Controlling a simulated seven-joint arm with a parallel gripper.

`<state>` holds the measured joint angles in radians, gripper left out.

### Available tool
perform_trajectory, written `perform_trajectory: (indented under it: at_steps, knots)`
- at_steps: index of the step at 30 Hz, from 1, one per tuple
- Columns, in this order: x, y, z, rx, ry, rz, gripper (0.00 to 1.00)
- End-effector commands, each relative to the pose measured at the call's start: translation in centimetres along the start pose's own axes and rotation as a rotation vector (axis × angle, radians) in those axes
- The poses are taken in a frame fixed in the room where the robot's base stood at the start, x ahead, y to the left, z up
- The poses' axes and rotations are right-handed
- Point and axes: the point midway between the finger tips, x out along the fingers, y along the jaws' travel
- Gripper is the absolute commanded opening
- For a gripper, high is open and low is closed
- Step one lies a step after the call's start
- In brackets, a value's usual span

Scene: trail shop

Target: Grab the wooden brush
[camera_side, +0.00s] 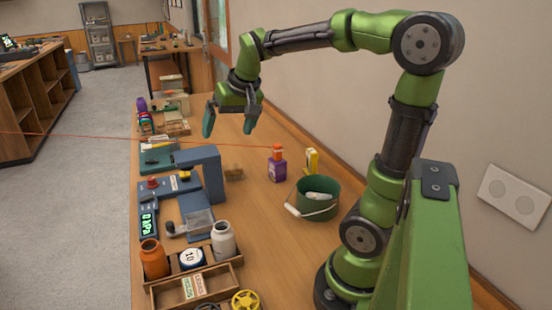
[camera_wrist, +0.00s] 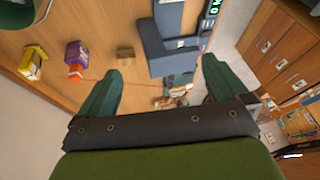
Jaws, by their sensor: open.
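A small brown block (camera_side: 233,174), which looks like the wooden brush, lies on the wooden bench (camera_side: 262,222), just right of the blue-grey stand. Its bristles cannot be made out. In the wrist view the same block (camera_wrist: 125,53) lies beyond the left finger, near the blue-grey stand. My gripper (camera_side: 230,120) is open and empty, high above the bench and farther back than the block. Its two green fingers also show in the wrist view (camera_wrist: 162,70), spread apart with nothing between them.
A blue-grey stand (camera_side: 207,171) rises left of the block. A purple bottle with an orange cap (camera_side: 277,168), a yellow container (camera_side: 311,161) and a green bucket (camera_side: 317,198) stand to the right. Jars in a wooden tray (camera_side: 222,276) are at the front. The bench behind the block is partly clear.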

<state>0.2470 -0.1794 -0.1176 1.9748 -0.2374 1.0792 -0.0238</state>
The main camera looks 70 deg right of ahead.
Motion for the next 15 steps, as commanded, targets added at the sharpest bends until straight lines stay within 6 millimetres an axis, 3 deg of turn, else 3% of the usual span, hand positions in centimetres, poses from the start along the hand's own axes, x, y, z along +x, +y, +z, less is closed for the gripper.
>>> perform_trajectory:
  at_steps: [1, 3, 7, 12, 15]
  knots:
    - [-0.6, -1.6, 3.2, -0.035, 0.004, -0.060, 1.00]
    - [-1.0, -3.2, 7.1, -0.076, 0.009, -0.129, 1.00]
    - [-1.6, -4.8, 13.1, -0.143, 0.021, -0.228, 1.00]
    - [-2.3, -5.4, 17.3, -0.207, 0.038, -0.300, 1.00]
    - [-3.0, -5.7, 17.8, -0.229, 0.055, -0.320, 1.00]
